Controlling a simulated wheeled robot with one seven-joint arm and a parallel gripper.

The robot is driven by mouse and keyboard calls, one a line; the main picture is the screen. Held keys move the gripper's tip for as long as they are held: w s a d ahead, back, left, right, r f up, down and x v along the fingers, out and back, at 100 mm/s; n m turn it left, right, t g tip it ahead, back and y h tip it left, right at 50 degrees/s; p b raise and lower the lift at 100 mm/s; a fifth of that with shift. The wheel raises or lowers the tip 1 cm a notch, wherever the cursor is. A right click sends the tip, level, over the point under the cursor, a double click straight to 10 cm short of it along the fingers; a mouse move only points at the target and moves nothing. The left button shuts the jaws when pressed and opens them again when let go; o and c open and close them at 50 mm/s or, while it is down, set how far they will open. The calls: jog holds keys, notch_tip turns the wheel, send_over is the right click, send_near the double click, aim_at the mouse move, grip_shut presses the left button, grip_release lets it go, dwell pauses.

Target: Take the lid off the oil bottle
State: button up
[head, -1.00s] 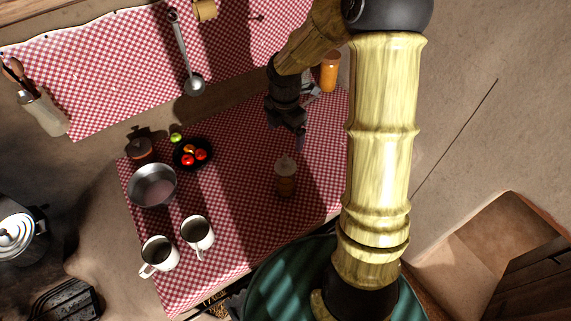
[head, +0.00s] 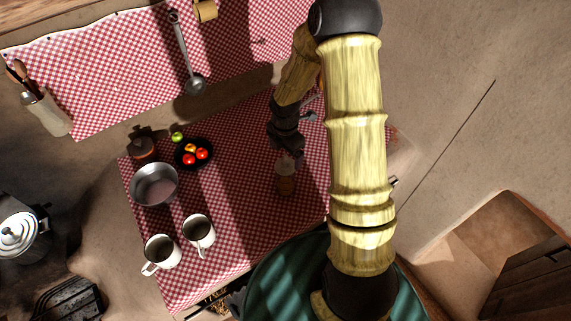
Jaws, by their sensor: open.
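Whether a finger touches the lid I cannot tell from this angle.
A black plate (head: 194,154) with red and orange fruit, a metal bowl (head: 155,185) and two white mugs (head: 161,253) (head: 199,232) stand to the left. A ladle (head: 193,82) hangs on the back wall. The cloth between the mugs and the bottle is clear.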

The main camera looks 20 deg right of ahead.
aim_at(285, 160)
jog(key=shift+f+p, duration=0.8)
jog(key=shift+f, duration=1.5)
jog(key=c, duration=1.1)
